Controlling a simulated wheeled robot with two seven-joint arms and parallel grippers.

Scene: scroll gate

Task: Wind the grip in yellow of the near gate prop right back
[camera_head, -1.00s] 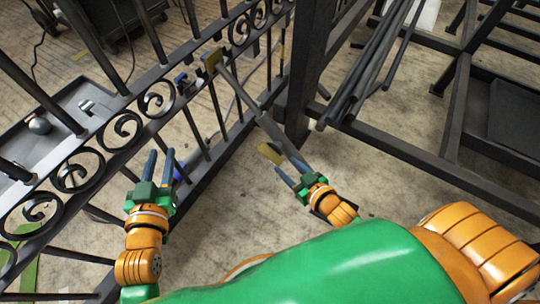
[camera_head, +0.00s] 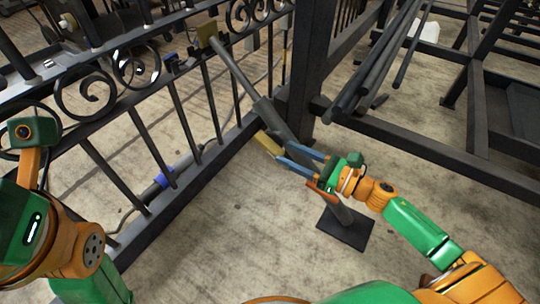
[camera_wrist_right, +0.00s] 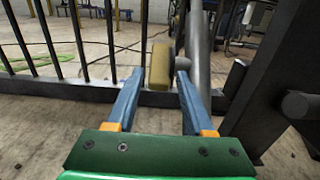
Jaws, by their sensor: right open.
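The near gate prop (camera_head: 240,78) is a grey pole slanting from the gate's top rail down to a dark foot plate (camera_head: 345,230) on the floor. Its yellow grip (camera_head: 268,143) is a block low on the pole's left side. It also shows in the right wrist view (camera_wrist_right: 160,66), ahead between my fingertips. My right gripper (camera_head: 283,152) is open, its two blue fingers pointing left at the grip. Whether they touch it I cannot tell. My left arm stands at the left edge; its fingers do not show.
A black scroll gate (camera_head: 185,105) runs across the left and back. A yellow block (camera_head: 207,35) sits at the prop's upper end. A dark post and frame with loose bars (camera_head: 375,65) stand at the right. Floor is clear between gate and foot plate.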

